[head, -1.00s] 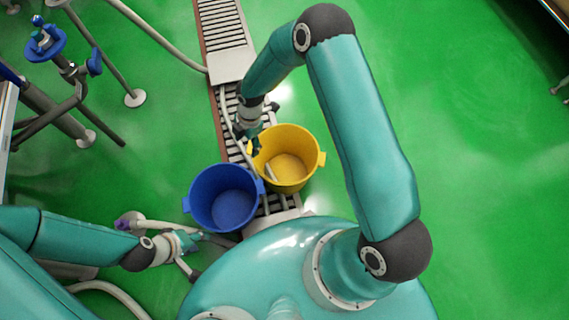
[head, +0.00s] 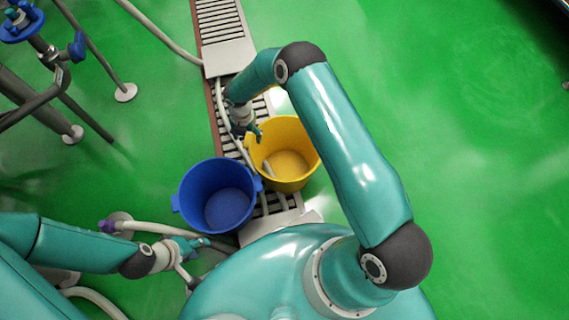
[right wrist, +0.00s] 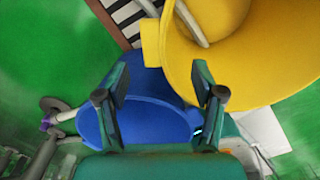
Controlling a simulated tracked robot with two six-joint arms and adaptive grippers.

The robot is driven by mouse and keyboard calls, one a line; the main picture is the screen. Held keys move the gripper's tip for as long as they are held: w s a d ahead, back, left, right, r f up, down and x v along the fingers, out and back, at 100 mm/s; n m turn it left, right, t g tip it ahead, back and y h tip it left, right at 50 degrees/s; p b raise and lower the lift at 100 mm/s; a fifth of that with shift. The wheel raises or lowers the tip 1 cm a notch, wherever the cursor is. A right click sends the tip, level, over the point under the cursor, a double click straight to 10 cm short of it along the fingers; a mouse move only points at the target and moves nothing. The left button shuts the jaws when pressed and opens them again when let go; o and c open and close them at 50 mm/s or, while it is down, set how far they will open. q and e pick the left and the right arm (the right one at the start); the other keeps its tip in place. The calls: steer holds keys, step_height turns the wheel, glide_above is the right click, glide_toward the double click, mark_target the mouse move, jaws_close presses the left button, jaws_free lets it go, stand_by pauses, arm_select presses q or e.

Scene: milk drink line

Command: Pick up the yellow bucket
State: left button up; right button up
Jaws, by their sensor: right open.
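The yellow bucket (head: 291,163) stands upright in the middle of the head view, over the grated floor drain. A small pale object lies inside it. My right gripper (head: 252,133) is at its upper left rim, near the side lug, and looks empty. In the right wrist view the bucket (right wrist: 250,75) fills the upper right, with its lug (right wrist: 151,43) just beyond the open fingers (right wrist: 160,85). I cannot tell whether a finger touches it. My left gripper (head: 197,243) is low on the left, below the blue bucket; its fingers are too small to read.
The blue bucket (head: 222,207) stands close beside the yellow one, at its lower left. It also shows behind my fingers in the right wrist view (right wrist: 160,122). A pale hose (head: 160,32) and pipe stands lie at the left. The green floor (head: 480,150) at the right is clear.

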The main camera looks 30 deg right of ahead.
steer(key=shift+w+d+f+b, duration=0.15)
steer(key=shift+f+b, duration=0.5)
steer(key=shift+f, duration=0.9)
steer(key=shift+w+f+b, duration=0.2)
steer(key=shift+f+b, duration=0.4)
steer(key=shift+f, duration=0.95)
jaws_close()
steer(key=shift+r, duration=0.1)
